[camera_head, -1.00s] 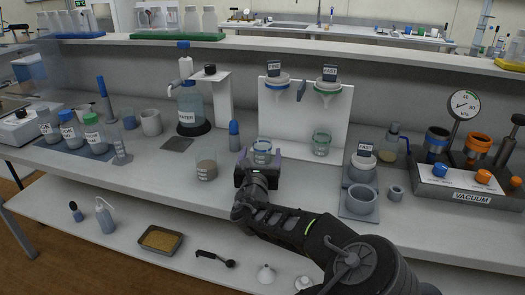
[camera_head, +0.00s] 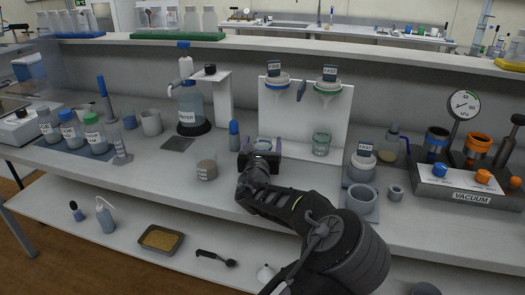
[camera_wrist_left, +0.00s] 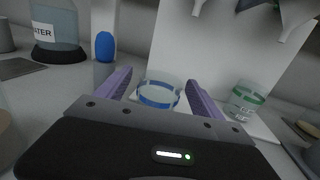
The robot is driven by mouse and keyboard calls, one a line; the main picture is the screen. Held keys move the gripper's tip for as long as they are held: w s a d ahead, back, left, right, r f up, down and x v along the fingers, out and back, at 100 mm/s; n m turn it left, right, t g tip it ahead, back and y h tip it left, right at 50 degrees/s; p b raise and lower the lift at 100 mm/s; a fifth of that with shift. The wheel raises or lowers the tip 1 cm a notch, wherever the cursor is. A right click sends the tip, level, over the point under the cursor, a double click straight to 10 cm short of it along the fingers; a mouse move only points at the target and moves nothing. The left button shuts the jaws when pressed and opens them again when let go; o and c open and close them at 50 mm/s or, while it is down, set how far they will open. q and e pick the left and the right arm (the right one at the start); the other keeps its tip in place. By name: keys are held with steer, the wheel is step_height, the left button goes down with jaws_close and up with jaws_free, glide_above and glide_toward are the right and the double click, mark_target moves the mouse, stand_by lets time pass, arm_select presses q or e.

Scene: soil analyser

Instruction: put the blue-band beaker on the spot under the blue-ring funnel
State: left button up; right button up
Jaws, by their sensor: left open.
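The blue-band beaker (camera_head: 263,144) is clear glass and stands upright at the foot of the white funnel stand (camera_head: 303,105), below the blue-ring funnel (camera_head: 276,84) marked FINE. My left gripper (camera_head: 261,157) is open in front of it and partly hides it. In the left wrist view the beaker (camera_wrist_left: 158,94) shows between the two spread purple fingers (camera_wrist_left: 161,97), with space on both sides. The spot under the beaker is mostly hidden. My right gripper is not in view.
The green-band beaker (camera_head: 321,143) stands to the right under the green-ring funnel (camera_head: 328,88) marked FAST. A blue-capped marker-like item (camera_head: 234,135) stands close to the left, with a brown-filled beaker (camera_head: 206,169) nearer the front. Grey cups stand to the right.

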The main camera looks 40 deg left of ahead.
mark_target(262, 140)
arm_select(q)
steer(key=shift+c, duration=0.6)
steer(key=c, duration=1.5)
step_height(262, 140, up, 10)
steer(key=shift+p, duration=0.7)
